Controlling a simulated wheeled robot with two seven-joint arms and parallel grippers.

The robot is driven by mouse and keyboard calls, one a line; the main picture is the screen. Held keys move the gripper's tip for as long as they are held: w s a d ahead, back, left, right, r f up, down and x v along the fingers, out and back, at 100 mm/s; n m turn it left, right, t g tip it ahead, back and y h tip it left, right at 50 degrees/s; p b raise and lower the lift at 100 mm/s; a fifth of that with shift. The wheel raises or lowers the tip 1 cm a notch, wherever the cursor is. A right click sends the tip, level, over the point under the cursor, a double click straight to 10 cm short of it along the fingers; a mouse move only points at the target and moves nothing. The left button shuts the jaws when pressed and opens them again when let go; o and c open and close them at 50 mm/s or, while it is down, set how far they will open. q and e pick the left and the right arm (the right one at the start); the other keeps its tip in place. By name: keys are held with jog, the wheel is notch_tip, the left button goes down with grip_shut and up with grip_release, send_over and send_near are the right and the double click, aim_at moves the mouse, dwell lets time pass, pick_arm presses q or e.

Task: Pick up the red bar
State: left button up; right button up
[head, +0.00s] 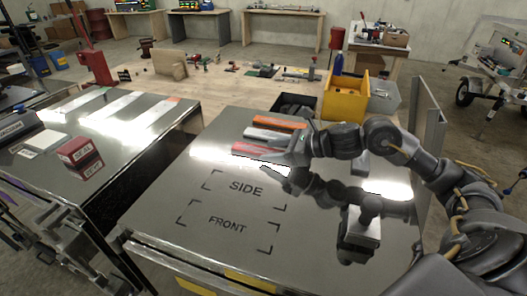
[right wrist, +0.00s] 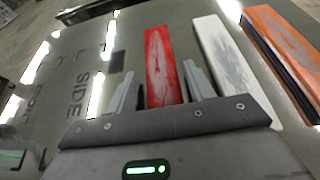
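The red bar (head: 256,150) lies flat on the shiny metal table top, nearest of a short row of bars. In the right wrist view the red bar (right wrist: 164,62) stretches away between the two fingers as seen in the picture. My right gripper (head: 284,166) hangs close to the bar's right end in the head view. Its fingers (right wrist: 160,88) are spread apart with nothing held between them. Whether they reach down beside the bar, I cannot tell. My left gripper is not in view.
A white bar (right wrist: 234,68) and an orange bar (right wrist: 287,45) lie beside the red one. A yellow bin (head: 343,97) stands behind on the right. A red box (head: 79,152) sits on the left table. The area around the SIDE and FRONT markings is clear.

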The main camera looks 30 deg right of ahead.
jog(key=shift+w, duration=0.1)
jog(key=c, duration=0.5)
jog(key=shift+w, duration=0.1)
jog(key=c, duration=0.3)
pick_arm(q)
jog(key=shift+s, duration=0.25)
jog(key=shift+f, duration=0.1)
pick_arm(e)
jog(key=shift+r+b, duration=0.65)
jog(key=shift+r, duration=0.1)
pick_arm(q)
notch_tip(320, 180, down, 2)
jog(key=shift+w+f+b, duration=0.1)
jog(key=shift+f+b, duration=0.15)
jog(key=shift+b, duration=0.45)
pick_arm(e)
jog(key=s+a+r, duration=0.1)
jog(key=a+r, duration=0.2)
jog(key=a, duration=0.1)
jog(key=s+a+r, duration=0.2)
jog(key=a+r, duration=0.2)
jog(key=a, duration=0.1)
jog(key=s+a+r, duration=0.1)
jog(key=a+r, duration=0.3)
jog(key=shift+s+a+r, duration=0.15)
jog(key=shift+s+r, duration=0.1)
jog(key=shift+s, duration=0.1)
